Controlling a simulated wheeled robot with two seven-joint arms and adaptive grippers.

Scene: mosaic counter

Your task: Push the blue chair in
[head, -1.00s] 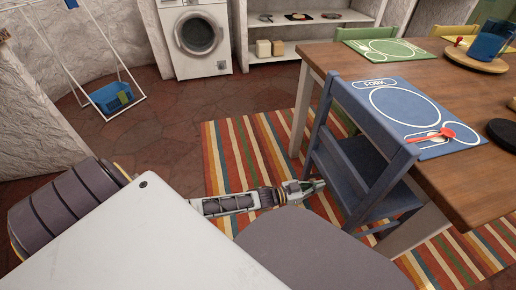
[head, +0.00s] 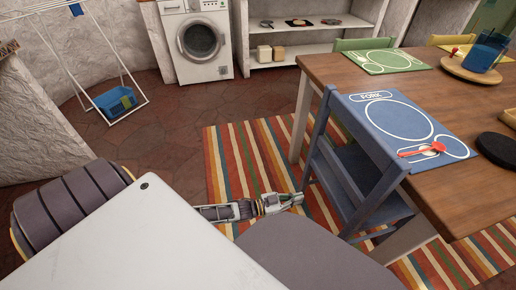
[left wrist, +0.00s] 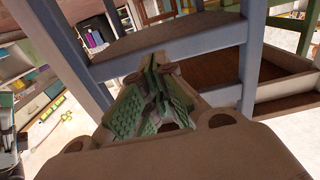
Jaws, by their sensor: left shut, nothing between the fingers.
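The blue chair (head: 356,178) stands at the near left side of the wooden table (head: 455,125), its seat partly under the tabletop. My left gripper (head: 298,199) is shut and empty, low on the left of the chair behind its back. In the left wrist view the shut fingers (left wrist: 158,85) point toward the blue chair's bars (left wrist: 165,45), close in front of them. I cannot tell whether they touch. My right gripper is not in view.
A striped rug (head: 240,155) lies under the chair and table. A green chair (head: 362,44) stands at the far side.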

